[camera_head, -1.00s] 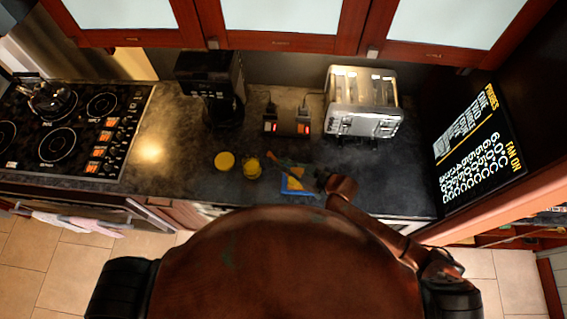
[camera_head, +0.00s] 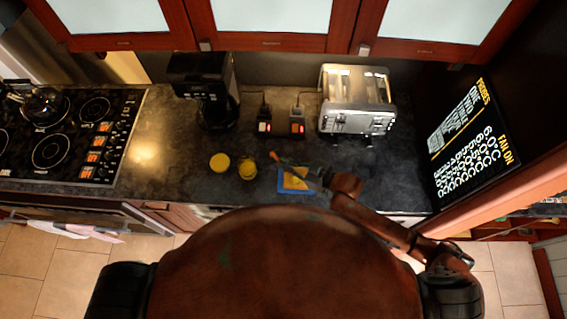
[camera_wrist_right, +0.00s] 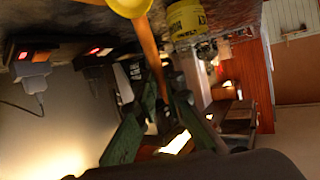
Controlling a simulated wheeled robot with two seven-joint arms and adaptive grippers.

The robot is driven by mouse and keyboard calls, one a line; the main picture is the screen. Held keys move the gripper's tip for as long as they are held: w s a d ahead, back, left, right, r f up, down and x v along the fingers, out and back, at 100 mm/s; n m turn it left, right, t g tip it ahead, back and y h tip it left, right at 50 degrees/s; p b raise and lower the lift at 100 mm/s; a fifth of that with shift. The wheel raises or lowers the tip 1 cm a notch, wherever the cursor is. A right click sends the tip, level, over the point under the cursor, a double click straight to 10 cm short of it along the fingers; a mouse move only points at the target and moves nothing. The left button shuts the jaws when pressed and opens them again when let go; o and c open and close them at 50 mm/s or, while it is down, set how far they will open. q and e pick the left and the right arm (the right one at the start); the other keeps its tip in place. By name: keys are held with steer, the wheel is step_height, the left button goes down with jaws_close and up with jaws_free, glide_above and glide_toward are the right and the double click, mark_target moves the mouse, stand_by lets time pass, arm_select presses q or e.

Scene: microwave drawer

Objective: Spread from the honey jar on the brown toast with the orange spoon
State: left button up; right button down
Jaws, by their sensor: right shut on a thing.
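My right gripper (camera_head: 325,178) is shut on the orange spoon (camera_head: 287,162), which points left. In the right wrist view the spoon handle (camera_wrist_right: 150,45) runs up from between the fingers (camera_wrist_right: 165,108). The open-looking honey jar (camera_head: 247,169) stands left of the spoon tip, apart from it; its yellow label (camera_wrist_right: 187,20) shows in the wrist view. The toast (camera_head: 293,181) looks yellow-tan and lies on a blue square plate (camera_head: 284,191), beside and partly below my gripper. A yellow rounded shape sits at the spoon's far end in the wrist view; I cannot tell what it is. My left gripper is out of view.
A round yellow lid (camera_head: 219,162) lies left of the jar. A toaster (camera_head: 357,100) stands behind the plate, with plugged sockets (camera_head: 297,126) and a coffee maker (camera_head: 207,90) further left. A stove (camera_head: 65,135) is at far left.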

steer(key=shift+d, duration=0.15)
steer(key=shift+d+f, duration=0.1)
steer(key=shift+d, duration=1.1)
steer(key=shift+a, duration=0.1)
steer(key=shift+a, duration=1.25)
steer(key=shift+a, duration=0.15)
steer(key=shift+a+p, duration=0.4)
steer(key=shift+a, duration=0.9)
steer(key=shift+w, duration=0.1)
